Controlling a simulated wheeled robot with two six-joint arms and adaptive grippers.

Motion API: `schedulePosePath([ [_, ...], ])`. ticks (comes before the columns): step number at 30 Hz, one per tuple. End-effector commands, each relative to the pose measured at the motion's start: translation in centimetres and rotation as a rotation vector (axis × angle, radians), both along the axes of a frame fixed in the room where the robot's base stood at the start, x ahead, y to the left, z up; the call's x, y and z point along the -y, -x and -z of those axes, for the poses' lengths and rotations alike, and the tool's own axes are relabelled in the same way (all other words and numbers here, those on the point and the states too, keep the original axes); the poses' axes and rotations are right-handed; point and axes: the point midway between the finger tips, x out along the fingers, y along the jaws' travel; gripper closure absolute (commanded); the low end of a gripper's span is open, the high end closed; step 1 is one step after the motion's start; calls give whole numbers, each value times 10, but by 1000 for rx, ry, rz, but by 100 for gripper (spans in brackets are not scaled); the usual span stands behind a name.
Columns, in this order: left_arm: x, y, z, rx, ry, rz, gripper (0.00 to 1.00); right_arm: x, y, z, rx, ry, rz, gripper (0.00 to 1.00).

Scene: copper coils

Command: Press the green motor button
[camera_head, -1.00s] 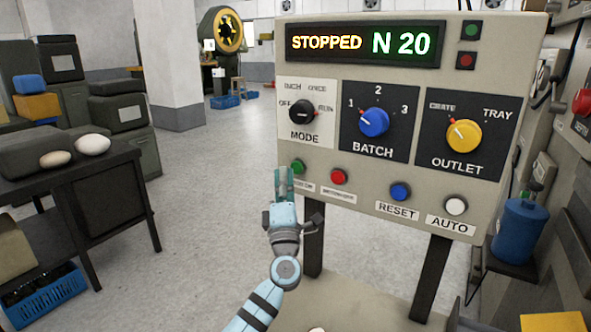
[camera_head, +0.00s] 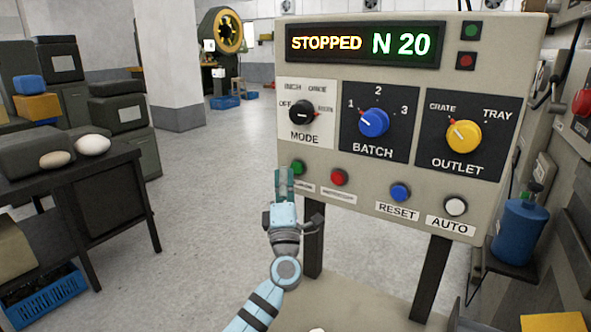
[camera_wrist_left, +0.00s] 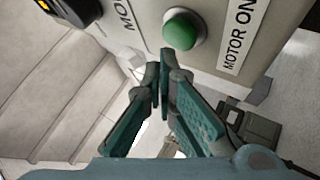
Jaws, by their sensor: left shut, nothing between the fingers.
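The green motor button (camera_head: 299,167) sits at the lower left of the grey control panel (camera_head: 320,241), left of a red button (camera_head: 339,177). In the left wrist view the green button (camera_wrist_left: 181,29) shows as a dome next to a MOTOR ON label (camera_wrist_left: 242,37). My left gripper (camera_head: 284,171) is shut and empty, its teal fingers just below and beside the green button in the head view. In the wrist view its fingertips (camera_wrist_left: 162,62) meet just below the button; I cannot tell whether they touch it. My right gripper is not in view.
The panel display (camera_head: 362,43) reads STOPPED N 20. Mode (camera_head: 302,112), batch (camera_head: 373,122) and outlet (camera_head: 464,135) knobs sit above the buttons. Blue (camera_head: 400,192) and white (camera_head: 456,206) buttons are to the right. A dark table (camera_head: 110,190) stands left; the floor between is clear.

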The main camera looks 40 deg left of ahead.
Motion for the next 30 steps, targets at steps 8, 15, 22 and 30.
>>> schedulePosePath([
  [8, -1, -7, 0, 0, 0, 0, 100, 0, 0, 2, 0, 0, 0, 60],
  [15, -1, -7, 0, 0, 0, 0, 100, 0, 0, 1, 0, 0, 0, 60],
  [22, -1, -9, 0, 0, 0, 0, 100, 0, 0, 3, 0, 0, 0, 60],
  [30, -1, -13, 0, 1, 0, -1, 100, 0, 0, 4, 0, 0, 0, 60],
])
